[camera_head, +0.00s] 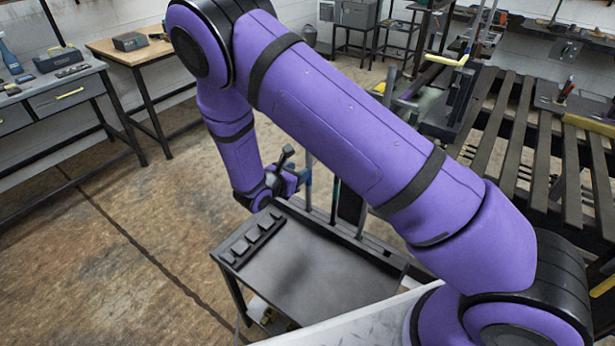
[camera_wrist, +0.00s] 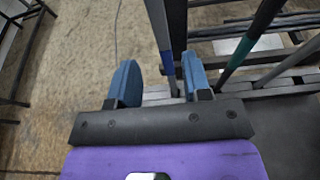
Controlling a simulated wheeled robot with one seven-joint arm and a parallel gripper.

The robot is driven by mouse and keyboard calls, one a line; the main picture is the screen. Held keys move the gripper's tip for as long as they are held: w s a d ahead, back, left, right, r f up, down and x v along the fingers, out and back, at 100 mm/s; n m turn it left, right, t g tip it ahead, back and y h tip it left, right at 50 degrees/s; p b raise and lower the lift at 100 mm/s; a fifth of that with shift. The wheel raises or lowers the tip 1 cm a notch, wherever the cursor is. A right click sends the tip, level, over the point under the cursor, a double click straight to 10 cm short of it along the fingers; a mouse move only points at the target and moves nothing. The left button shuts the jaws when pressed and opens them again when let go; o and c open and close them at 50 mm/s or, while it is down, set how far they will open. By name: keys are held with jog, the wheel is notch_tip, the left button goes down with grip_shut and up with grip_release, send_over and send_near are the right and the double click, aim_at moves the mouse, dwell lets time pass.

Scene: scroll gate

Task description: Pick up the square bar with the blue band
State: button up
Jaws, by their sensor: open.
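The square bar with the blue band (camera_wrist: 159,25) is a grey upright bar in the wrist view, its blue band low on it. It also shows in the head view (camera_head: 308,172), just right of my gripper (camera_head: 291,172). In the wrist view, my gripper (camera_wrist: 158,62) is open, with blue finger pads. The bar shows in the gap between the pads, closer to the right pad, with no clear contact. I cannot tell how deep it is between them. Its lower end meets a slotted rail (camera_wrist: 155,99) partly hidden by my gripper.
A bar with a green band (camera_wrist: 250,38) and a plain grey bar (camera_wrist: 282,68) lean to the right of my gripper. The dark cart top (camera_head: 310,285) carries a row of small blocks (camera_head: 250,240). A slatted table (camera_head: 545,150) stands at right. Floor at left is clear.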

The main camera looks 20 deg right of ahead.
jog(key=x, duration=0.7)
jog(key=shift+d, duration=0.3)
jog(key=shift+f, duration=0.1)
jog(key=shift+c, duration=0.3)
grip_shut()
